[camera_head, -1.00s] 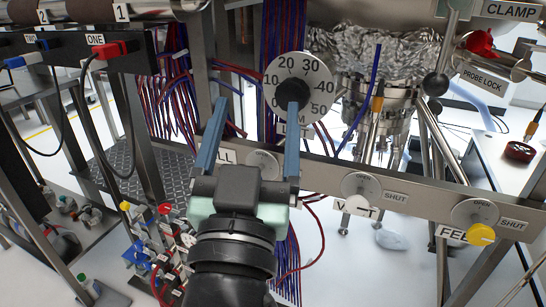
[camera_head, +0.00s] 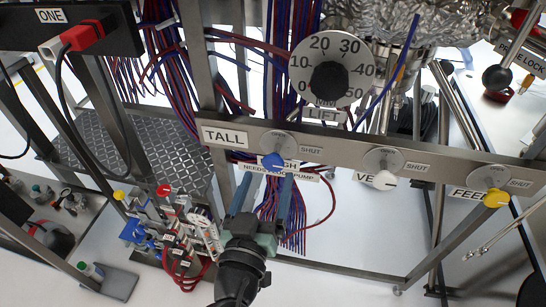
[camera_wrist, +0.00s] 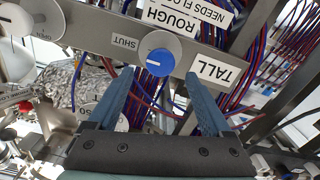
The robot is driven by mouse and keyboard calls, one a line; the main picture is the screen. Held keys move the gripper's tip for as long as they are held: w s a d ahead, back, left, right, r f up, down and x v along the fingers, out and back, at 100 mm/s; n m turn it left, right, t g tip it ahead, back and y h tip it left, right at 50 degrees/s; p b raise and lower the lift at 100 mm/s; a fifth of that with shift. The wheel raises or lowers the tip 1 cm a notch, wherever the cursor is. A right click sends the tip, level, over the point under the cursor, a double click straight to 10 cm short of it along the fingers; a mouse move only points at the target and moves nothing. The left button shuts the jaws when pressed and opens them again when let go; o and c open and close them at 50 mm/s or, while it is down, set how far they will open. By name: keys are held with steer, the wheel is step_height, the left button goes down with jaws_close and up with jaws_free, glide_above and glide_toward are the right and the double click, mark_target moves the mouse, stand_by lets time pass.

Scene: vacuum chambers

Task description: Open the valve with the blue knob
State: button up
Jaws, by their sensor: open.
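The blue knob (camera_head: 273,161) sits on the metal rail under a round dial plate marked SHUT at its right, beside the TALL label (camera_head: 225,136). In the wrist view the blue knob (camera_wrist: 159,62) shows a white line on its face and lies beyond my fingertips, roughly midway between them. My gripper (camera_head: 263,192) is open and empty, just below and in front of the knob in the head view. Its two blue fingers also show in the wrist view (camera_wrist: 158,80), spread apart. I see no contact with the knob.
A white knob (camera_head: 384,180) and a yellow knob (camera_head: 496,198) sit further right on the same rail (camera_head: 440,172). A large LIFT dial (camera_head: 332,72) is above. Red and blue cables (camera_head: 290,215) hang behind the rail. A cluster of small valves (camera_head: 175,225) stands lower left.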

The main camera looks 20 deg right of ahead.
mark_target(272, 164)
steer(key=x, duration=0.6)
steer(key=shift+c, duration=0.3)
jaws_close()
